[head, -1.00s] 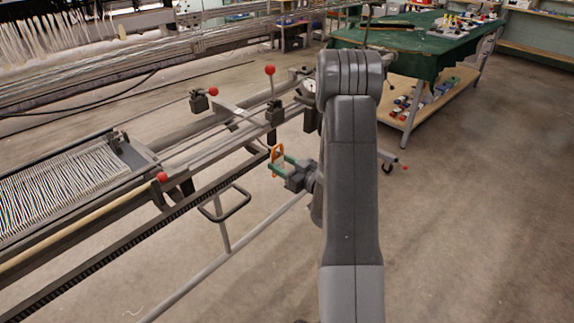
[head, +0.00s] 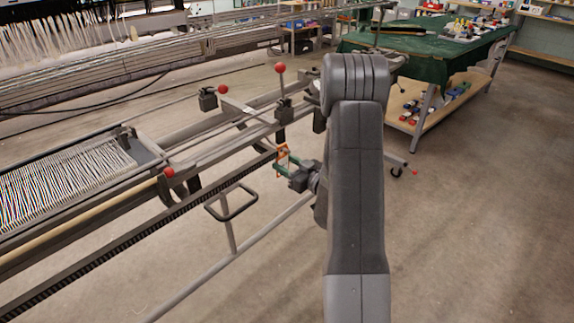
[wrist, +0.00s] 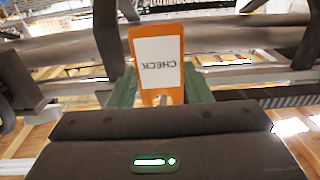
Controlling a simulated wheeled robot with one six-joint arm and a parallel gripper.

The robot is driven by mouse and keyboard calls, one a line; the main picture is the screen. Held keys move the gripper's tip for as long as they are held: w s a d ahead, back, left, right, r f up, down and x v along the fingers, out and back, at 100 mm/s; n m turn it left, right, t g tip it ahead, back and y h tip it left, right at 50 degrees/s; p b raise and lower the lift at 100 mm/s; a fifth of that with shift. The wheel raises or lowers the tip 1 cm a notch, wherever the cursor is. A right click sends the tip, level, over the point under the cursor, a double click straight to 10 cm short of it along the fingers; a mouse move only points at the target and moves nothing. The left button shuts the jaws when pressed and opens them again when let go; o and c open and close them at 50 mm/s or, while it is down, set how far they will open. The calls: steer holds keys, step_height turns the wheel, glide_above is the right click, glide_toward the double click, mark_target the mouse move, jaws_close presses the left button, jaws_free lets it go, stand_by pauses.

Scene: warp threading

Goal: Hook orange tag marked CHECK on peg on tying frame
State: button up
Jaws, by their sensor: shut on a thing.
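My gripper (wrist: 160,97) has green fingers and is shut on the lower end of the tag, which stands up from the jaws. In the head view the tag (head: 283,152) is a small orange shape at my gripper (head: 280,166), close to the dark toothed rail of the tying frame (head: 140,232). I cannot tell whether the tag touches the rail. I cannot make out the peg in either view.
Red-knobbed levers (head: 280,69) and clamps stand along the frame. A green-covered table (head: 430,52) stands at the back right. The floor at right is open.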

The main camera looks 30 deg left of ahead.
steer(key=o, duration=1)
steer(key=shift+o, duration=0.2)
steer(key=shift+d, duration=0.1)
steer(key=v, duration=1.3)
steer(key=shift+d, duration=0.3)
steer(key=shift+a, duration=0.1)
steer(key=x, duration=1.4)
steer(key=shift+s, duration=0.15)
steer(key=shift+d+r+p, duration=0.1)
steer(key=shift+d+p, duration=0.15)
steer(key=shift+p, duration=0.05)
